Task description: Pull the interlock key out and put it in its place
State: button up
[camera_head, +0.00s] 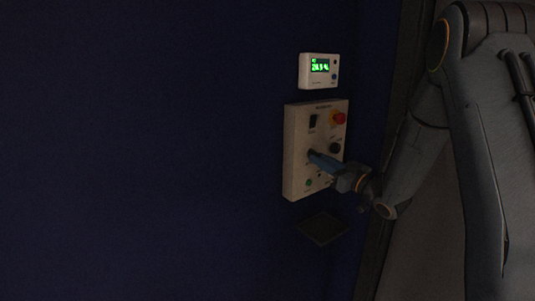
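A pale control panel (296,180) is fixed on the dark blue wall. My gripper (313,156) reaches in from the right, with its blue-grey fingers at the middle of the panel face. The interlock key cannot be made out; the spot at the fingertips is small, dark and partly covered by my gripper. I cannot tell whether the fingers are open or shut on something. No place for the key can be made out clearly.
The panel also bears a red emergency knob (339,118), a black switch (313,121), a dark round knob (335,148) and a green button (309,182). A white display unit (304,71) is above. A dark flat tray (323,228) is below. The left wall is bare.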

grip_shut()
jog(key=shift+s+d, duration=0.25)
jog(key=shift+s, duration=0.05)
jog(key=shift+s+d+f, duration=0.1)
jog(key=shift+s+d, duration=0.05)
jog(key=shift+s, duration=0.1)
jog(key=shift+s+d+p, duration=0.3)
jog(key=shift+s+d, duration=0.1)
jog(key=shift+s, duration=0.15)
jog(key=shift+s+d+f, duration=0.1)
jog(key=shift+s+d, duration=0.1)
jog(key=shift+s, duration=0.05)
jog(key=shift+s+d+f, duration=0.1)
jog(key=shift+s+d, duration=0.3)
jog(key=shift+s, duration=0.15)
jog(key=shift+s+d, duration=0.2)
jog(key=shift+s, duration=0.1)
jog(key=shift+s+d+p, duration=0.15)
jog(key=shift+s+p, duration=0.1)
jog(key=shift+p, duration=0.05)
